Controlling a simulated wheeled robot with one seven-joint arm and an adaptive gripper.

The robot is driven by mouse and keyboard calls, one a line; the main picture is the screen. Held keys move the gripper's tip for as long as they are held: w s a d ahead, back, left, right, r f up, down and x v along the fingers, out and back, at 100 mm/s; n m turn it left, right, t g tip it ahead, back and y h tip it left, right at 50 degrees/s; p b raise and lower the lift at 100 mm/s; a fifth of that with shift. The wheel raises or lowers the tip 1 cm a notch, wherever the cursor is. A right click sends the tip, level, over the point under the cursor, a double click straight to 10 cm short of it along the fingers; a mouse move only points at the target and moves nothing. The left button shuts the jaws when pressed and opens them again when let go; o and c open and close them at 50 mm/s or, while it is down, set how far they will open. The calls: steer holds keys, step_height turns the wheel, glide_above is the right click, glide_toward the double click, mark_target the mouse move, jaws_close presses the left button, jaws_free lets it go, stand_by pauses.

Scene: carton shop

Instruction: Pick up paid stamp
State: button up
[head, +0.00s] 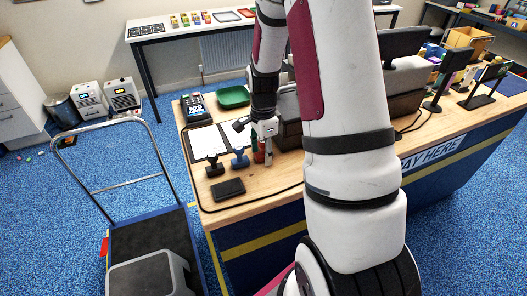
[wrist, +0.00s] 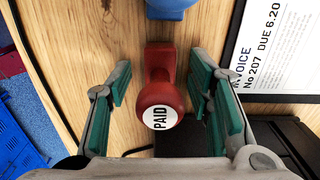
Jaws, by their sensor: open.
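The red paid stamp (wrist: 158,95), with a round white label reading PAID on its knob, stands on the wooden counter. In the wrist view my gripper (wrist: 164,78) is open, with green-padded fingers to the left and right of the stamp and a gap on each side. In the head view my gripper (head: 264,145) points down at the counter, and the red stamp (head: 259,153) shows partly behind its fingers.
A blue stamp (head: 240,158) stands close to the left, and a black stamp (head: 214,168) beyond it. A dark pad (head: 229,188) lies near the counter's front edge. An invoice sheet (wrist: 282,45) lies on the right in the wrist view. A green tray (head: 233,97) lies behind.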

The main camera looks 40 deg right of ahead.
steer(key=shift+c, duration=0.6)
jaws_close()
steer(key=shift+r, duration=0.15)
steer(key=shift+r, duration=0.85)
steer(key=shift+w+d+r+b, duration=0.15)
steer(key=shift+w+r+b, duration=0.35)
steer(key=shift+r, duration=0.35)
steer(key=w+d+b, duration=0.1)
steer(key=w, duration=0.3)
steer(key=w+d+r+b, duration=0.1)
steer(key=w+d, duration=0.1)
steer(key=w, duration=0.3)
steer(key=w+d+b, duration=0.2)
steer(key=w, duration=0.3)
steer(key=shift+d+r, duration=0.1)
steer(key=shift+r, duration=0.1)
